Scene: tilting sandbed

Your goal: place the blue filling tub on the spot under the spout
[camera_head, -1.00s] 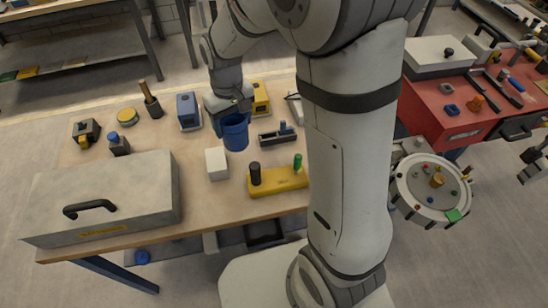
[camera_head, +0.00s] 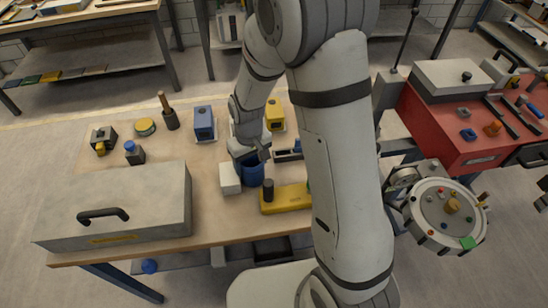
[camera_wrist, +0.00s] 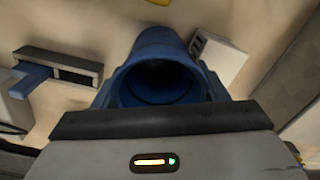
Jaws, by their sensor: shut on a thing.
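The blue tub (camera_head: 253,174) is held by my gripper (camera_head: 250,157) over the wooden workbench, just right of a white block (camera_head: 230,179). In the wrist view my gripper (camera_wrist: 160,95) is shut on the tub (camera_wrist: 158,50), with jaws on both sides and the tub's dark open mouth towards the camera. My gripper covers part of the tub in the head view. I cannot tell whether the tub's bottom touches the bench. I cannot make out a spout or a marked spot in either view.
A yellow block with a black knob (camera_head: 285,199) lies close in front of the tub. Blue (camera_head: 203,123) and yellow (camera_head: 275,115) boxes stand behind. A grey case (camera_head: 115,205) fills the front left.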

